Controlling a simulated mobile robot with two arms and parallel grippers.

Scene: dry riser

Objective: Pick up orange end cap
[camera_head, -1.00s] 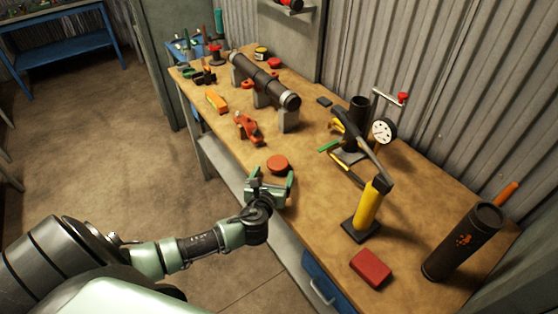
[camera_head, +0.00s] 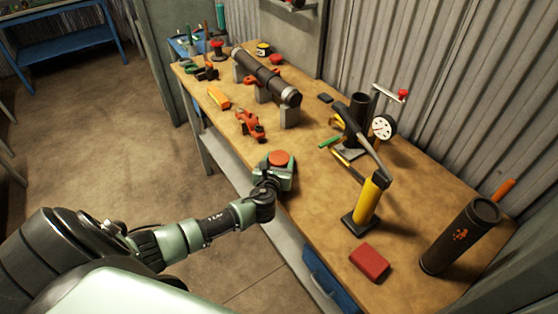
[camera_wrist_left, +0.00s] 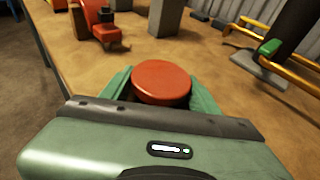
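The orange end cap (camera_head: 278,158) is a flat round orange-red disc on the workbench near its front edge. In the left wrist view the end cap (camera_wrist_left: 161,82) sits between the two green fingers. My left gripper (camera_head: 277,165) has its fingers on either side of the cap. In the left wrist view the left gripper (camera_wrist_left: 162,90) is open, with a dark gap by the left finger; contact on the right side cannot be told. The cap's near lower side is hidden by the gripper body. My right gripper is not in view.
The wooden workbench (camera_head: 320,195) holds an orange-red tool (camera_head: 250,124) and a dark pipe on grey supports (camera_head: 268,78) beyond the cap. To the right stand a yellow hand pump (camera_head: 368,200), a red block (camera_head: 369,262) and a black cylinder (camera_head: 460,237). Bare wood surrounds the cap.

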